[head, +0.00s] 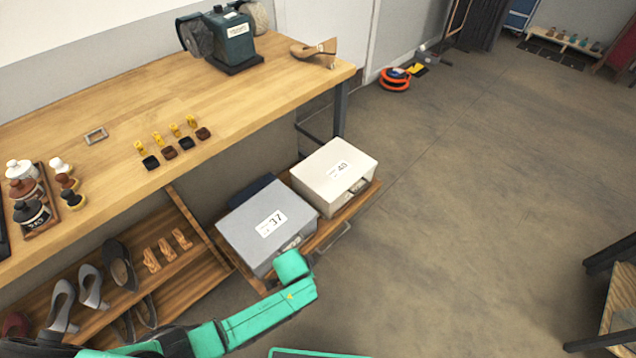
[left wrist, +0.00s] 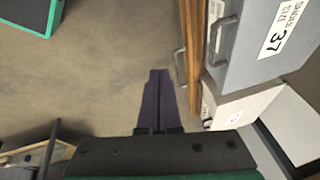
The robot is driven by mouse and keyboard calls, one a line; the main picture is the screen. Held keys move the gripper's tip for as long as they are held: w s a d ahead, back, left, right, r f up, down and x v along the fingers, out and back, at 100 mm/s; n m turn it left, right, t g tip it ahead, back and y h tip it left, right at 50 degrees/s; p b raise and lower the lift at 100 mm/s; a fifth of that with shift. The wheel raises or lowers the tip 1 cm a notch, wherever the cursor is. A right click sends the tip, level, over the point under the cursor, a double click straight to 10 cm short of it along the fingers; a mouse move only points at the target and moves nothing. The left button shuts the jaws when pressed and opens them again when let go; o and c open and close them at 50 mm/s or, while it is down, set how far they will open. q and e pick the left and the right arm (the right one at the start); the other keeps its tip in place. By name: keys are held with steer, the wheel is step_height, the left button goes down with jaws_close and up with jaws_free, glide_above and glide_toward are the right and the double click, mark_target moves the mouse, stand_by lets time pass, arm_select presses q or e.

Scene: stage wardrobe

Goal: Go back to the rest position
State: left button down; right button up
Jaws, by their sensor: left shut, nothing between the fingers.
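My left arm (head: 255,318), green and black, comes in from the lower left in the head view. It ends beside the grey box and the pulled-out wooden shelf; its fingers cannot be made out there. In the left wrist view my left gripper (left wrist: 157,76) shows two dark fingers together, shut and empty, over bare floor. They are apart from the shelf and boxes at the right. My right gripper is in neither view.
The grey box (head: 265,222) labelled 37 and white box (head: 334,176) labelled 40 stand on the shelf (head: 365,196). Shoes (head: 92,287) lie below. The floor (head: 460,200) right of the shelf is clear.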

arm_select(q)
steer(key=s+a+f+n+g, duration=0.1)
steer(key=s+a+f+n, duration=0.2)
steer(key=s+a+f, duration=0.6)
steer(key=s+a+f+n, duration=0.1)
steer(key=s+a+f, duration=0.1)
steer(key=s, duration=0.4)
steer(key=s+a+f+n+g, duration=0.1)
steer(key=s+a+f+n, duration=0.1)
steer(key=s+a, duration=0.3)
steer(key=s+a+f+n+g+y, duration=0.1)
steer(key=s+a+f, duration=0.2)
steer(key=s, duration=0.5)
steer(key=shift+s+a+f, duration=0.35)
steer(key=shift+s+f, duration=0.05)
steer(key=shift+f, duration=0.1)
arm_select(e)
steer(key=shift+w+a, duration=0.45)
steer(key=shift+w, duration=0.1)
